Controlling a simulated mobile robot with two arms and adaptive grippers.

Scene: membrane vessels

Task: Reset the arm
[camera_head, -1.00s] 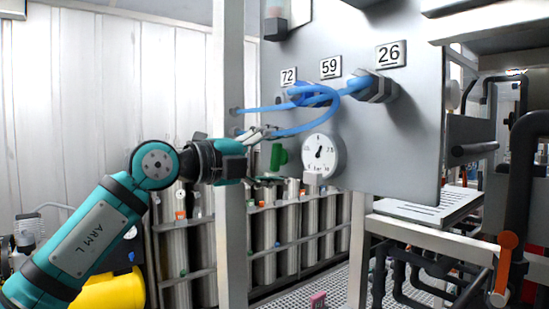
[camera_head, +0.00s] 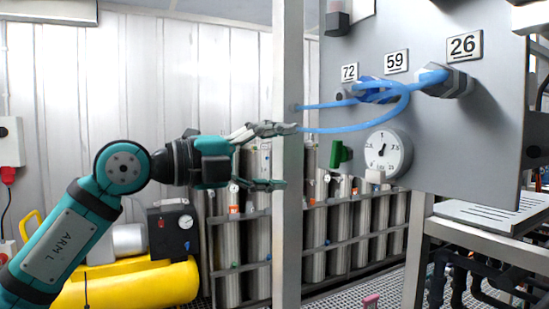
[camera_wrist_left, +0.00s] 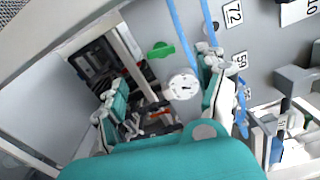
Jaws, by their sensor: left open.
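My left arm, marked ARM L, comes in from the left in the head view. Its gripper (camera_head: 278,157) is open, with one finger above the other, beside the white upright post. Nothing shows between its fingers. In the left wrist view the gripper's two fingers (camera_wrist_left: 165,108) are spread wide, with the gauge and green handle seen between and beyond them. My right gripper is not in view.
A grey panel (camera_head: 470,130) carries labels 72, 59 and 26, blue hoses (camera_head: 350,128), a gauge (camera_head: 388,153) and a green handle (camera_head: 339,154). The white post (camera_head: 287,230) stands close to the gripper. A yellow compressor (camera_head: 150,287) and several metal cylinders (camera_head: 257,230) stand behind.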

